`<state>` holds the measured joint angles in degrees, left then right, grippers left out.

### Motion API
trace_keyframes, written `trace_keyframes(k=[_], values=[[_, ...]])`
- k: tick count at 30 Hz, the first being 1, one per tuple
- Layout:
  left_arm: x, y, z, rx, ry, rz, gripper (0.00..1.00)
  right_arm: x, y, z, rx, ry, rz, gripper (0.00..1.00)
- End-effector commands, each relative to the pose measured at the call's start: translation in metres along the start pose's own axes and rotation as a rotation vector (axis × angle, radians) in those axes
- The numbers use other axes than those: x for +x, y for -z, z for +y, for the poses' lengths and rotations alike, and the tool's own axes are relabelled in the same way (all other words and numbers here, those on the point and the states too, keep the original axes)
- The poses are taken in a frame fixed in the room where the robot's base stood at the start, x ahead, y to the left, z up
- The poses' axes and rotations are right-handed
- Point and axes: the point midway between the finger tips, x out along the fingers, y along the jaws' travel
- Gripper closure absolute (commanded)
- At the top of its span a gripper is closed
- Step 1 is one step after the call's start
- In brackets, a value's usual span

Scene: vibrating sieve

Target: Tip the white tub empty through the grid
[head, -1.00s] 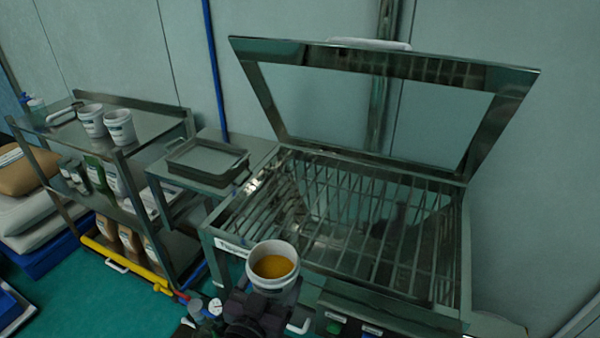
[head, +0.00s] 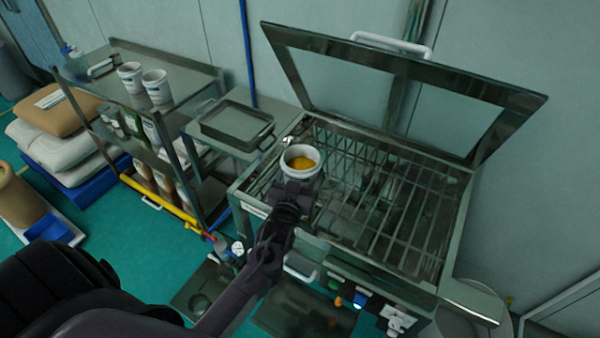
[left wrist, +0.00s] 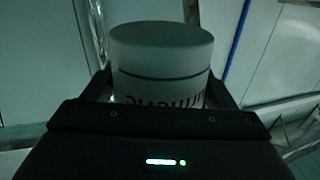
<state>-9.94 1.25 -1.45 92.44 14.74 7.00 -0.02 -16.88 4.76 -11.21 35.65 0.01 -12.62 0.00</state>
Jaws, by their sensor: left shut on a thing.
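My left gripper (head: 297,196) is shut on the white tub (head: 302,174). The tub is upright, and an orange-yellow powder shows inside it. It is over the near left part of the metal grid (head: 400,205) of the sieve, whose framed lid (head: 400,75) stands open at the back. In the left wrist view the tub (left wrist: 160,62) fills the space between the two fingers, with dark lettering on its side. I cannot tell how far above the grid the tub is. My right gripper is not in view.
A grey tray (head: 237,126) lies on a side table left of the sieve. A metal shelf cart (head: 190,82) holds two white tubs and several containers. Sacks (head: 62,113) are stacked at the left. The sieve's front has buttons (head: 360,299) and a handle.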

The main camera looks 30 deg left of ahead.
Motion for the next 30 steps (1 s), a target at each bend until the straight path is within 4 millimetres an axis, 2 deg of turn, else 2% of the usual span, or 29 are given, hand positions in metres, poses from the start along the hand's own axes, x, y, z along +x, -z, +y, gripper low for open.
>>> trace_keyframes(k=[1,16,30], values=[[0.000,-0.007,0.000,0.000,0.000,0.002,0.51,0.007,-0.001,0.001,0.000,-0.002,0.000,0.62],[0.000,-0.041,0.002,0.000,0.000,0.004,0.51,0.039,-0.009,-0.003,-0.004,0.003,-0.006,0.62],[0.000,-0.056,0.031,0.626,-0.001,0.004,0.51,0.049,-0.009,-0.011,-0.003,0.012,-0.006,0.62]])
